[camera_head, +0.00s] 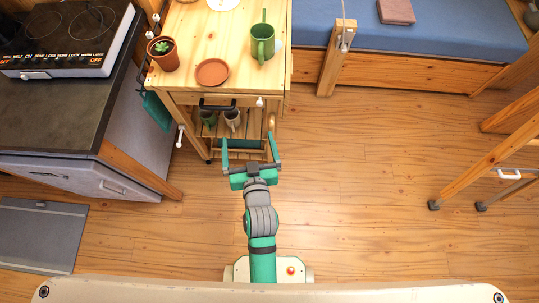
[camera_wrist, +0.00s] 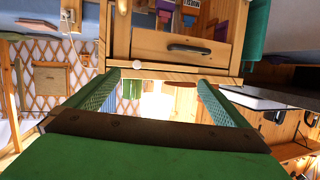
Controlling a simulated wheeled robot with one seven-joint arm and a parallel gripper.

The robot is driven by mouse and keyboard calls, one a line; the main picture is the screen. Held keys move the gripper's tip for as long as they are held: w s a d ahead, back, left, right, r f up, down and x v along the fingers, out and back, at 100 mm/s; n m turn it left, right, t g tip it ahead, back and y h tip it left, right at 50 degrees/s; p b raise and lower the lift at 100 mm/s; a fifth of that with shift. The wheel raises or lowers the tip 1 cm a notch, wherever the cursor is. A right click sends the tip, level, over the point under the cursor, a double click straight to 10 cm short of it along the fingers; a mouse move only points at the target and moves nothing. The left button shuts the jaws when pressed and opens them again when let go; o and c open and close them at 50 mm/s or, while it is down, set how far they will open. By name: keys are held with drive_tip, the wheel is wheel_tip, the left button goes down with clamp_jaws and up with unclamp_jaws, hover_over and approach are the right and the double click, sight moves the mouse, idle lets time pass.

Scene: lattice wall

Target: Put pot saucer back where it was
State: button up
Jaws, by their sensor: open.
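The pot saucer, a round terracotta dish (camera_head: 212,72), lies on the wooden cart top (camera_head: 215,35) near its front edge in the head view. A small potted plant in a terracotta pot (camera_head: 163,54) stands to its left, apart from it. My gripper (camera_head: 248,138) is open and empty in front of the cart, nearer to me than the saucer. In the wrist view the two green fingers of my gripper (camera_wrist: 158,80) are spread wide, with nothing between them. A thin reddish-brown edge there may be the saucer, but I cannot tell.
The cart's drawer handle (camera_head: 217,105) faces me, with cups on the shelf below. A dark counter with a cooktop (camera_head: 60,35) is at left, a blue bench (camera_head: 430,40) at right.

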drive_tip(key=s+d+r+h, duration=0.1)
drive_tip(key=s+d, duration=0.2)
drive_tip(key=s, duration=0.8)
drive_tip(key=s+d+r+m+h, duration=0.1)
drive_tip(key=s+d, duration=0.3)
drive_tip(key=s, duration=0.7)
drive_tip(key=shift+s+r+m+t+h, duration=0.15)
drive_tip(key=shift+s+m+t+h, duration=0.15)
drive_tip(key=shift+s+t+h, duration=0.1)
